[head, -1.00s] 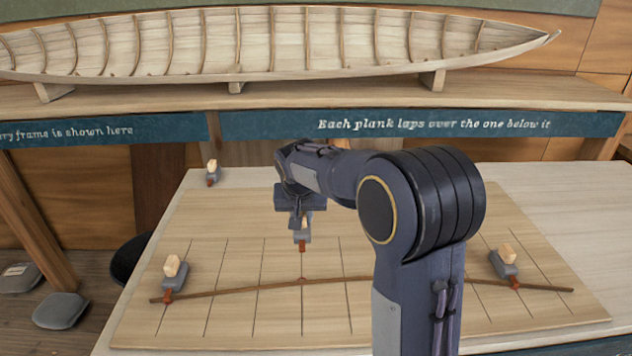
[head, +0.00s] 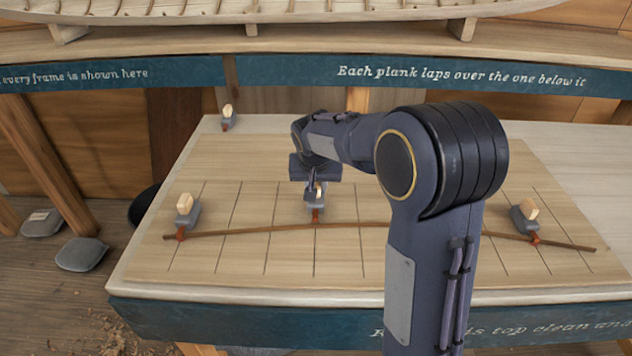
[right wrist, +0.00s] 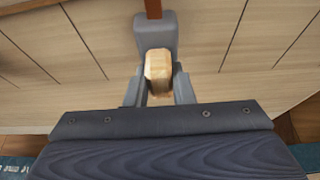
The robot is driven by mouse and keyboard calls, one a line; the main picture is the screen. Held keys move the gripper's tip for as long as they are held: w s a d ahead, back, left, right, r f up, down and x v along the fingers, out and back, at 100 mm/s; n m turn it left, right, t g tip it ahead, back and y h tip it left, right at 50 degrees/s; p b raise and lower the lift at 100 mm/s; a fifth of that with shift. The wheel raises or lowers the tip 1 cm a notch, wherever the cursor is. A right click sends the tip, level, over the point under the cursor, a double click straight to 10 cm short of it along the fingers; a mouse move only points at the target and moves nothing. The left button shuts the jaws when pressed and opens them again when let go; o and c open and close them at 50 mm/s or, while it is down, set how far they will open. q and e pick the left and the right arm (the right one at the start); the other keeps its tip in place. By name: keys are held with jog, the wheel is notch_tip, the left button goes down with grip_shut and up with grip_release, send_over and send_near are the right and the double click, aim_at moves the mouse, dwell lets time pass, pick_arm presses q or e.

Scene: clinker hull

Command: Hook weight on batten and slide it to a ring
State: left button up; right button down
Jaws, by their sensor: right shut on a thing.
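A thin brown batten (head: 260,230) lies in a shallow curve across the pale lined board (head: 240,165). My right gripper (head: 316,186) is shut on the wooden knob (right wrist: 158,68) of the middle grey weight (right wrist: 155,35). The weight's red-brown hook (head: 315,214) points toward me and meets the batten's far side in the head view. I cannot tell whether it is over the batten. A left weight (head: 185,212) and a right weight (head: 524,217) stand with their hooks at the batten. I cannot make out a ring.
A spare weight (head: 228,116) stands at the table's far left corner. A shelf (head: 300,45) with a boat hull is behind the table. My right arm hides part of the board and batten. The board's near left is clear.

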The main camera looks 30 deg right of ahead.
jog(key=shift+f, duration=0.45)
jog(key=shift+f+b, duration=0.5)
dwell(0.6)
jog(key=shift+w, duration=0.15)
dwell(0.5)
jog(key=shift+w+d, duration=0.25)
jog(key=shift+w, duration=0.05)
jog(key=shift+f, duration=0.15)
dwell(0.8)
jog(key=c, duration=1.2)
grip_release()
jog(key=shift+o, duration=0.2)
